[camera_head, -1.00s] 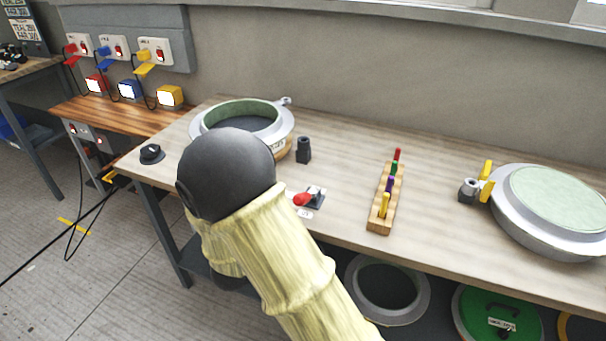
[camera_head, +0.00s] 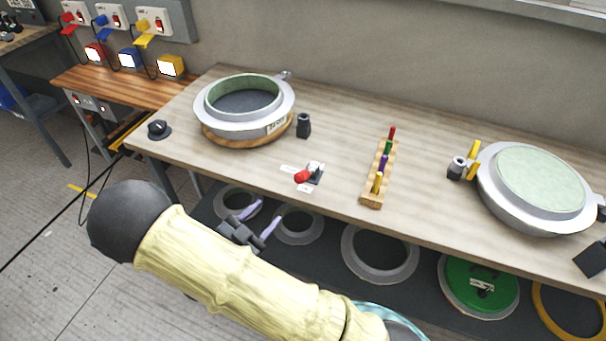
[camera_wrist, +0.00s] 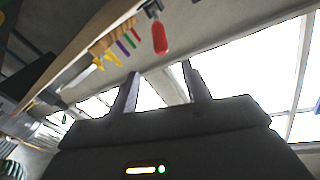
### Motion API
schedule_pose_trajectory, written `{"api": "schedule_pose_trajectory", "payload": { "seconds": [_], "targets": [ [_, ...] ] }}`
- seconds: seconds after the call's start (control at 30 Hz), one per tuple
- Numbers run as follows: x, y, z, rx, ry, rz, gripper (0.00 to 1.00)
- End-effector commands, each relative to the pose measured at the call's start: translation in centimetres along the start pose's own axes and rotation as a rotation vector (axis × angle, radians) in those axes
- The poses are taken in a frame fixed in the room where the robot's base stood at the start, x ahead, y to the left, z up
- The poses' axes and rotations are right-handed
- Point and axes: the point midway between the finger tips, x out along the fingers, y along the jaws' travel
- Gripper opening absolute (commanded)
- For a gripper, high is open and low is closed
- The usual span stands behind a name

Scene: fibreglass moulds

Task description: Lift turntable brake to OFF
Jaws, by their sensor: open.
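The turntable brake is a small lever with a red handle (camera_head: 302,176) on a grey base, near the front edge of the bench. Its handle lies low, toward the front. Small white labels sit beside it, too small to read. The red handle hangs large at the top of the wrist view (camera_wrist: 160,37), beyond my fingertips. My gripper (camera_head: 268,213) is open and empty, in front of and below the bench edge, left of the lever and apart from it. Both fingers show in the wrist view (camera_wrist: 160,68). The wooden turntable (camera_head: 215,138) carries a round grey mould (camera_head: 285,105).
A black post (camera_head: 303,125) stands behind the brake. A wooden rack (camera_head: 372,200) with coloured pegs is to its right, and a second round mould (camera_head: 540,180) farther right. A black knob (camera_head: 158,130) sits at the left corner. The lower shelf (camera_head: 325,255) holds several rings beneath the bench.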

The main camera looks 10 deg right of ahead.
Motion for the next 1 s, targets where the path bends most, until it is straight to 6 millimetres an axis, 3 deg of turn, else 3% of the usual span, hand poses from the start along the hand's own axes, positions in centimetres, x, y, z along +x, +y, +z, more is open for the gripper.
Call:
{"api": "schedule_pose_trajectory", "payload": {
  "seconds": [0.8, 1.0],
  "targets": [
    [13.7, 0.1, -0.1, -0.001, 0.002, 0.005, 0.48],
    [16.2, 0.1, -0.1, -0.001, 0.000, 0.002, 0.48]
  ]
}}
